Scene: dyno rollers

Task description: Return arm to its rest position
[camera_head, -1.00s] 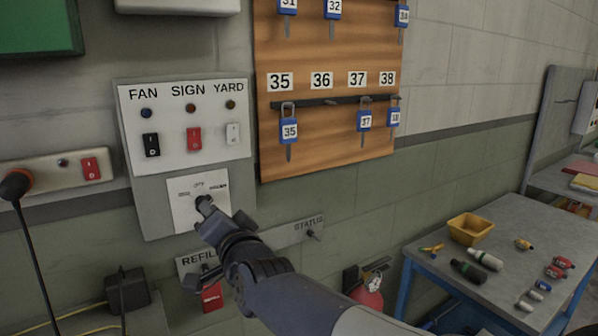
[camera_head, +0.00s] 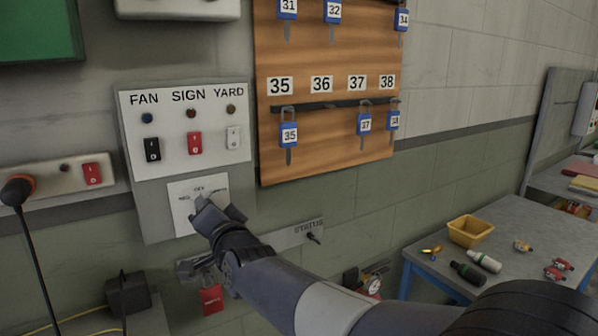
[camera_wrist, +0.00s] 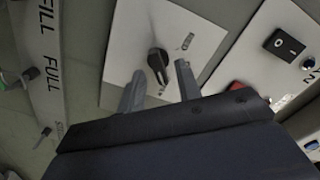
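My gripper (camera_head: 207,205) is in front of the white switch plate (camera_head: 181,222) on the lower part of the grey wall panel. In the wrist view my gripper (camera_wrist: 160,82) shows two grey fingers spread apart, with nothing held between them. A black rotary knob (camera_wrist: 157,60) on the white plate (camera_wrist: 125,55) lies just beyond the fingertips, seemingly apart from them. In the head view my gripper hides the knob. My forearm reaches from the lower right toward the panel.
Above are FAN (camera_head: 152,149), SIGN (camera_head: 195,143) and YARD (camera_head: 233,138) switches. A wooden key board (camera_head: 325,155) hangs to the right. The STATUS strip (camera_head: 295,236) and a red tag (camera_head: 211,300) are close to my arm. A table (camera_head: 510,215) with small items stands at right.

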